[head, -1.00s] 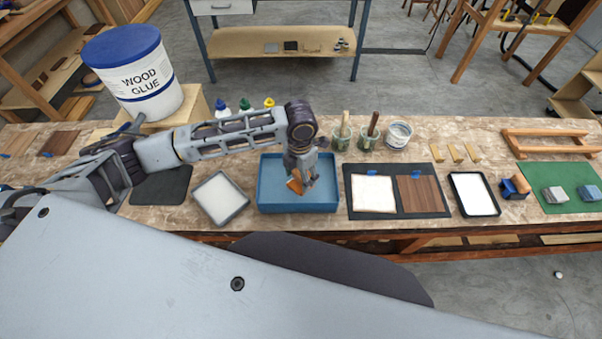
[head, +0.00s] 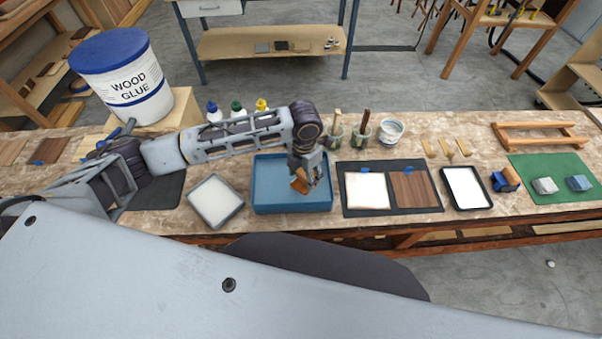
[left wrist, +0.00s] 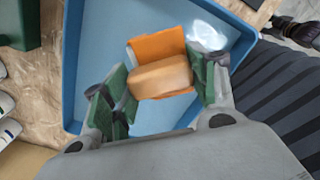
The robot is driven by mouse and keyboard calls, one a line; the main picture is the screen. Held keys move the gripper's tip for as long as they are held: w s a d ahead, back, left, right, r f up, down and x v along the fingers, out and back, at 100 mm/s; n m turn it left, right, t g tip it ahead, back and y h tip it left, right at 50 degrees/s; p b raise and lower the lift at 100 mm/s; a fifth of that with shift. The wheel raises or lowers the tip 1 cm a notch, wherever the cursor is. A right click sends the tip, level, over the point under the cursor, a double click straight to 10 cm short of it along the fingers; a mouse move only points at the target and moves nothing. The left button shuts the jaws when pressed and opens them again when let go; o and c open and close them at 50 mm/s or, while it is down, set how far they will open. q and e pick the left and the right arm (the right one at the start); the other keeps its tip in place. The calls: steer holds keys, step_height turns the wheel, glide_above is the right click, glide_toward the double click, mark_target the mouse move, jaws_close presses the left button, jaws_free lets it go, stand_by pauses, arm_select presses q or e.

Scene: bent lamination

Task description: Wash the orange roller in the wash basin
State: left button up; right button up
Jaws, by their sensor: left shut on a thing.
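The blue wash basin (head: 265,202) stands on the workbench in front of me. My left gripper (head: 305,184) reaches down over the right part of the basin. It is shut on the orange roller (head: 299,185). In the left wrist view the roller's orange part (left wrist: 157,46) and its tan, rounded wooden part (left wrist: 160,77) show between the green finger pads of my left gripper (left wrist: 163,80). The basin's blue wall (left wrist: 72,60) and pale blue floor surround it in that view. I cannot tell whether the roller touches the water. My right gripper is not in view.
A white tray (head: 216,202) stands left of the basin. A dark mat (head: 377,169) with a white panel and a brown wood panel lies to its right. Jars with brushes (head: 361,134) and glue bottles (head: 237,110) stand behind. A large wood glue bucket (head: 125,75) is at left.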

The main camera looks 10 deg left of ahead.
mark_target(295, 180)
arm_select(q)
steer(key=shift+a, duration=0.1)
stand_by(0.3)
steer(key=shift+s+a+r+p, duration=0.1)
steer(key=shift+s+a+p, duration=0.05)
steer(key=shift+a+p, duration=0.45)
steer(key=shift+s+a+p, duration=0.2)
steer(key=shift+a+p, duration=0.2)
steer(key=shift+a, duration=0.35)
steer(key=shift+s+a+p, duration=0.25)
steer(key=shift+a+p, duration=0.2)
steer(key=shift+a, duration=0.25)
steer(key=shift+s+a+p, duration=0.2)
steer(key=shift+a+p, duration=0.2)
steer(key=shift+a, duration=0.35)
steer(key=shift+d, duration=0.15)
steer(key=shift+w+d, duration=0.2)
steer(key=shift+d, duration=0.45)
steer(key=shift+w+d, duration=0.2)
steer(key=shift+d, duration=0.4)
steer(key=shift+w+d+p, duration=0.25)
steer(key=shift+d, duration=0.55)
steer(key=shift+w+d+p, duration=0.2)
steer(key=shift+d, duration=0.55)
steer(key=shift+a, duration=0.1)
